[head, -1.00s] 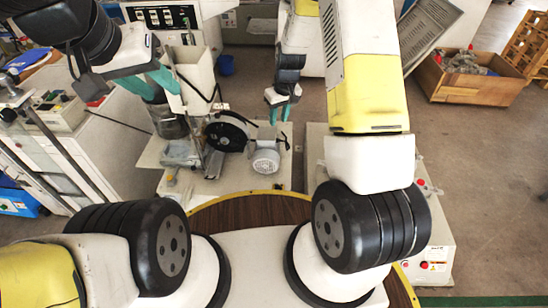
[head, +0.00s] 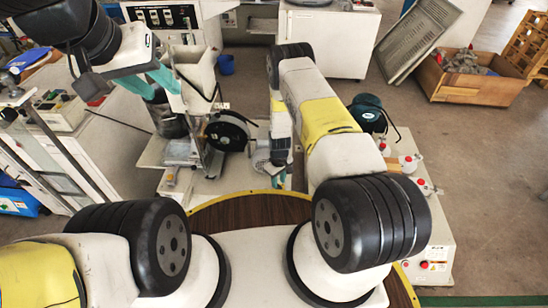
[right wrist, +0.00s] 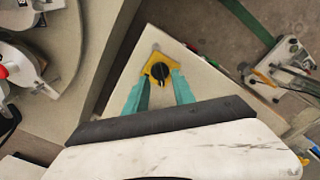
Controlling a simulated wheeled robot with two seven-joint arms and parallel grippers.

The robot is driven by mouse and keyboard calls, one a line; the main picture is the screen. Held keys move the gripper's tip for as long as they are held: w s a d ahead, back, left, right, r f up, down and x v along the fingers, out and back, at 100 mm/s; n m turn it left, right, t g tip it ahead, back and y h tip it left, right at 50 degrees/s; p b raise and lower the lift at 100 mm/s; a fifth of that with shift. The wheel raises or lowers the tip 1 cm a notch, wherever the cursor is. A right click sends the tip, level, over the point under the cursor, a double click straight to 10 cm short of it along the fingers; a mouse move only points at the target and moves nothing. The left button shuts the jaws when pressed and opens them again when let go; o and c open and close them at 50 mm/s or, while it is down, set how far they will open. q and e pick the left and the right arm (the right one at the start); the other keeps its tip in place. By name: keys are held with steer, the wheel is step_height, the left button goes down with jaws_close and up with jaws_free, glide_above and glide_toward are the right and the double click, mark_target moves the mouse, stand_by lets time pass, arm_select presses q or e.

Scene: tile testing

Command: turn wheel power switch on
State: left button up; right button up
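The switch, a black rotary knob on a yellow plate (right wrist: 160,70), sits near the corner of a pale machine base in the right wrist view. My right gripper (right wrist: 161,82) has its two teal fingers apart, pointing at the switch with the knob between their tips in the picture. I cannot tell whether they touch it. In the head view my right gripper (head: 277,182) is low over the front right of the base (head: 212,184), and it hides the switch there. The dark wheel (head: 228,132) stands on this base. My left gripper (head: 155,84) is open and empty, beside the machine's hopper.
A second machine base with red buttons (head: 436,250) stands to the right, with a dark green motor (head: 368,112) behind. A wooden crate (head: 470,85) lies at the back right.

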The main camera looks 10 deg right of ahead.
steer(key=shift+f, duration=0.9)
jaws_close()
